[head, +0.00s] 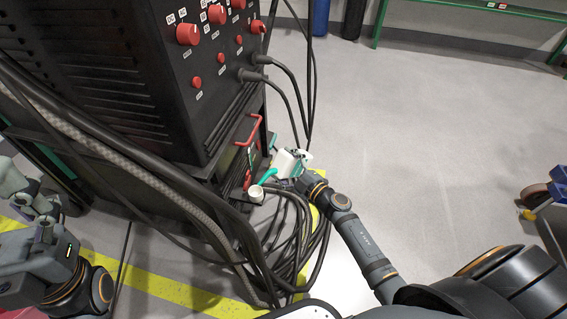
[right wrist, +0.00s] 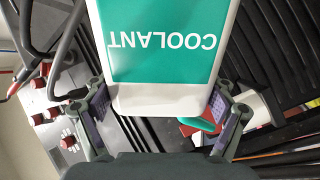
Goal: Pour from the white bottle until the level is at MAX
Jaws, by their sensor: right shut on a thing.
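The white bottle (head: 284,163) is in my right gripper (head: 297,168), beside the lower front of the black machine. In the right wrist view the bottle (right wrist: 165,98) carries a green label reading COOLANT, upside down in the picture, and the fingers close on both its sides. A green spout (head: 267,176) slants down from the bottle toward a white round filler neck (head: 257,192). I cannot tell if liquid flows. The MAX mark and the level are not readable. My left gripper (head: 28,197) is empty, its fingers apart, at the left edge.
The black machine (head: 120,75) with red knobs fills the upper left. A red handle (head: 241,131) sticks out near the bottle. Thick black cables (head: 312,240) hang and coil below the neck. The floor (head: 430,140) to the right is clear; a blue-framed cart (head: 550,196) stands at the right edge.

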